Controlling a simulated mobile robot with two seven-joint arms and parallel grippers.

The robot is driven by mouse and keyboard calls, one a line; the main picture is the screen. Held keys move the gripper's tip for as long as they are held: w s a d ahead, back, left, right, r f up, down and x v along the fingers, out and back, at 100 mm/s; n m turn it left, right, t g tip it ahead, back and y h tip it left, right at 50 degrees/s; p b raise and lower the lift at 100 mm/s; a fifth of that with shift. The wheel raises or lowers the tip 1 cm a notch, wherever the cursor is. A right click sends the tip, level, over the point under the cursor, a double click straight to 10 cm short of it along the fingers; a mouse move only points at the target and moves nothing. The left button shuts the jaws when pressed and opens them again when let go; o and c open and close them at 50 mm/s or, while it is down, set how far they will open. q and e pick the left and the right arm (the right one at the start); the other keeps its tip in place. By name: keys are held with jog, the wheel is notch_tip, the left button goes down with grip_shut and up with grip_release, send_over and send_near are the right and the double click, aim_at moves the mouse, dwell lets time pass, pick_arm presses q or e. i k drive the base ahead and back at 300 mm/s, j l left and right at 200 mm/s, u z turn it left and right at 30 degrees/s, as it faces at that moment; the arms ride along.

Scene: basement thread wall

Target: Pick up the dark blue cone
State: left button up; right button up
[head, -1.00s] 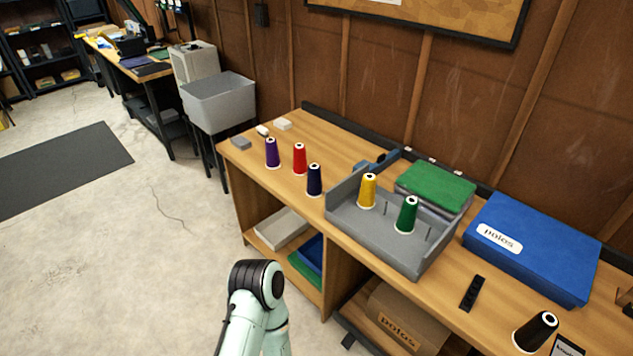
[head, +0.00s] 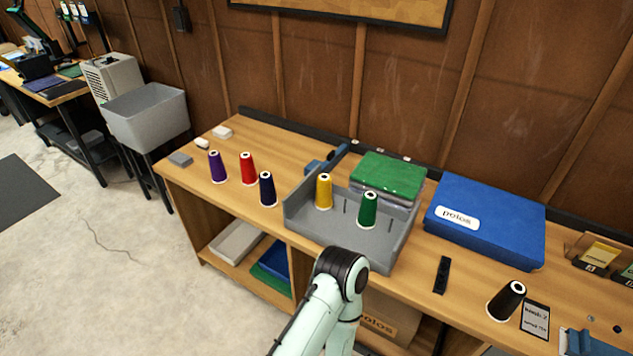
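The dark blue cone (head: 267,189) stands upright on the wooden bench top, near the front edge and just left of the grey tray. A red cone (head: 248,169) and a purple cone (head: 217,167) stand to its left. A yellow cone (head: 324,191) and a green cone (head: 368,210) stand in the grey tray (head: 345,240). One of my arms shows at the bottom centre, in front of the bench and below the tray. Neither gripper shows in the head view.
A blue box (head: 487,222) marked "polos" and a black cone (head: 506,300) stand to the right on the bench. A grey bin (head: 146,115) stands beyond the bench's left end. Open floor lies at the left.

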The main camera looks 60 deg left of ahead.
aim_at(268, 196)
jog(key=k+j+z, duration=0.1)
jog(key=j+z, duration=0.2)
jog(key=k+j+z, duration=0.1)
jog(key=j+z, duration=0.2)
jog(key=k+j+z, duration=0.5)
jog(key=j, duration=0.25)
jog(key=k+j+z, duration=0.25)
jog(key=k+j, duration=0.15)
jog(key=k+j+z, duration=0.1)
jog(key=k+j, duration=0.6)
jog(key=k, duration=0.15)
